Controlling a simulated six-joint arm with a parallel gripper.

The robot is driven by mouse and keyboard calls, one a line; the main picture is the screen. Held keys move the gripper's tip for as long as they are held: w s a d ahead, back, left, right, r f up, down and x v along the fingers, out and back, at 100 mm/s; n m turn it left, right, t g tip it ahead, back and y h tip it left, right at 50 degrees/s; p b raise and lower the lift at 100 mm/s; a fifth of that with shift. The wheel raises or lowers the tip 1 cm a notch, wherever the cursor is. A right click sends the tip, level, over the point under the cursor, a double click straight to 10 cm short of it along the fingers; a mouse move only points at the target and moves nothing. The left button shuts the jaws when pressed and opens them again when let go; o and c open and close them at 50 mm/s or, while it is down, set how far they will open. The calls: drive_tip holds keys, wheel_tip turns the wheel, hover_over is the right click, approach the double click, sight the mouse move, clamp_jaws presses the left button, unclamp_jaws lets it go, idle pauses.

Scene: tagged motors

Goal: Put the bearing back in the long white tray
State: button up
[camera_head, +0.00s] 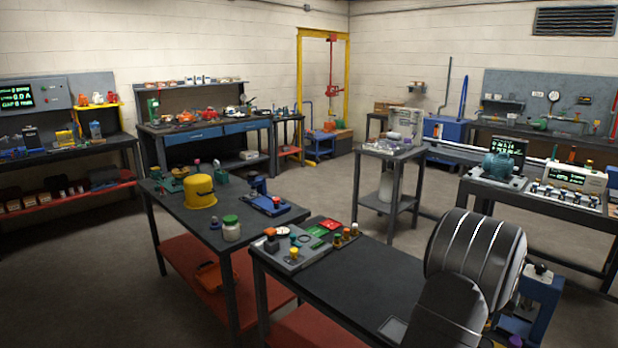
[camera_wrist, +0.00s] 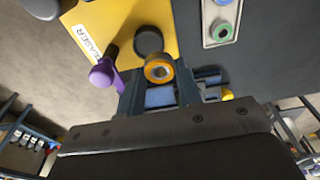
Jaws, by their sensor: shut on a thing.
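In the wrist view an orange-rimmed bearing (camera_wrist: 158,69) with a metal centre sits between the tips of my gripper (camera_wrist: 160,78). My gripper is shut on it. A narrow whitish tray (camera_wrist: 205,28) lies at the top right on the dark bench top, apart from the gripper and partly cut off by the frame. A green ring (camera_wrist: 221,31) lies in its near end.
A yellow box (camera_wrist: 105,15) with a label stands beside the gripper in the wrist view. A purple-knobbed lever (camera_wrist: 102,73) and a dark round knob (camera_wrist: 148,40) are close to the bearing.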

drive_tip(key=w+a+r+n, duration=0.1)
drive_tip(key=w+a, duration=0.4)
drive_tip(key=a, duration=0.7)
drive_tip(key=w+a+r+n, duration=0.15)
drive_tip(key=w+a, duration=0.25)
drive_tip(key=a, duration=0.7)
drive_tip(key=a+n, duration=0.3)
drive_tip(key=a, duration=2)
drive_tip(key=s+d+m, duration=0.2)
drive_tip(key=s+d, duration=0.4)
drive_tip(key=d, duration=0.6)
drive_tip(key=s+d+m, duration=0.2)
drive_tip(key=s+d, duration=0.4)
drive_tip(key=d, duration=0.6)
drive_tip(key=s+d+m, duration=0.2)
drive_tip(key=s+d, duration=0.4)
drive_tip(key=d, duration=0.7)
drive_tip(key=shift+n, duration=0.25)
drive_tip(key=w+a+f, duration=0.1)
drive_tip(key=w+f, duration=0.1)
drive_tip(key=w, duration=0.1)
drive_tip(key=w+a+f, duration=0.2)
drive_tip(key=w, duration=0.1)
drive_tip(key=w+a+f, duration=0.2)
drive_tip(key=w+f, duration=0.1)
drive_tip(key=shift+w+a+f, duration=0.1)
drive_tip(key=shift+w+a, duration=0.15)
drive_tip(key=shift+w, duration=0.05)
drive_tip(key=shift+w+f, duration=0.1)
drive_tip(key=shift+f, duration=1.9)
